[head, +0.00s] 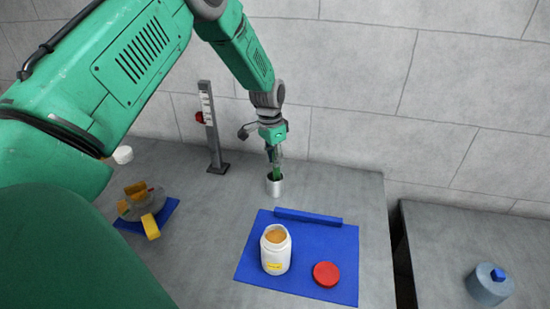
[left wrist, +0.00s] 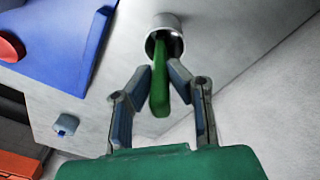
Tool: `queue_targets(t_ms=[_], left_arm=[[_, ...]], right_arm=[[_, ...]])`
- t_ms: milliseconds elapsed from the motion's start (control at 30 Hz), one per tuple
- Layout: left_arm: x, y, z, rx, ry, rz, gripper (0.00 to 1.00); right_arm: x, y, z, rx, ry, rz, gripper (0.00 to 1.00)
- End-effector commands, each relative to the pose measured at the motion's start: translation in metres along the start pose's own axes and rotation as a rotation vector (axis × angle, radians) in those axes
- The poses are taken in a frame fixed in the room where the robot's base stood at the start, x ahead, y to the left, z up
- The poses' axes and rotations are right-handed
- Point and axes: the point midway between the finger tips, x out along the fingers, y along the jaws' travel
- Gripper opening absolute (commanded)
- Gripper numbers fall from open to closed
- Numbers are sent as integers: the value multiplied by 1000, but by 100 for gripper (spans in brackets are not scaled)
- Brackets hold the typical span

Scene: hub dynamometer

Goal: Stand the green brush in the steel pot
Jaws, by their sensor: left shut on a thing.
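The steel pot (head: 274,188) is a small grey cylinder standing on the grey bench behind the blue mat. My left gripper (head: 272,152) is right above it, pointing down, shut on the green brush (head: 275,172). In the left wrist view the green brush (left wrist: 159,88) is between the two fingers of the left gripper (left wrist: 160,76). Its far end reaches into the mouth of the steel pot (left wrist: 166,22). The brush's lower end is hidden inside the pot. My right gripper does not show.
A blue mat (head: 248,262) carries an open white jar (head: 276,256) and a red lid (head: 326,274). A post (head: 211,130) stands left of the pot. A grey and yellow device (head: 140,205) is at left. A gap separates the right bench, with a blue-grey cylinder (head: 488,286).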

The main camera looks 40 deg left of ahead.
Motion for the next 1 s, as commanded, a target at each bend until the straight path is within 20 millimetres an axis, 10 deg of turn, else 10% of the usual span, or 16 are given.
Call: queue_targets(t_ms=[200,300,667,1000], left_arm=[[1,-2,0,-1,2,2,0],[1,-2,0,-1,2,2,35],[-4,-1,-1,0,2,0,35],[-65,-2,-2,-1,7,-1,35]], right_arm=[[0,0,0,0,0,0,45],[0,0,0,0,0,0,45],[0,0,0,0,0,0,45],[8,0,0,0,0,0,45]])
